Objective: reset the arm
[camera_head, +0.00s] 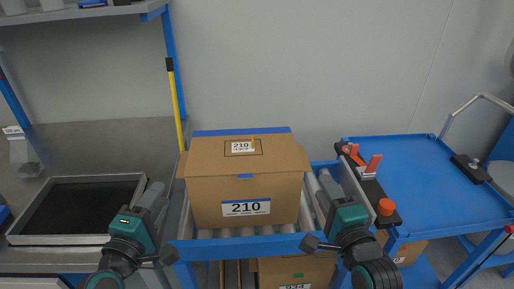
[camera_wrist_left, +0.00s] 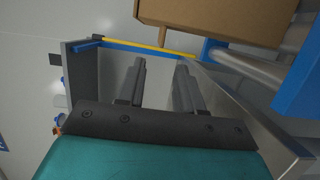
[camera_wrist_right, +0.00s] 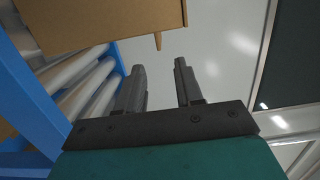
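My left gripper (camera_head: 153,193) is to the left of a cardboard box labelled 210 (camera_head: 246,185), apart from it. In the left wrist view its two fingers (camera_wrist_left: 160,75) stand apart with nothing between them. My right gripper (camera_head: 325,187) is to the right of the box. In the right wrist view its two fingers (camera_wrist_right: 158,80) are also apart and empty. The box sits on a roller conveyor with a blue frame (camera_head: 240,247). It also shows in the left wrist view (camera_wrist_left: 215,18) and the right wrist view (camera_wrist_right: 95,20).
A blue cart top (camera_head: 430,180) stands at right, with a dark bar carrying orange parts (camera_head: 370,185) along its left side. A dark tray (camera_head: 75,207) lies on the grey bench at left. Another box (camera_head: 296,270) is below the conveyor.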

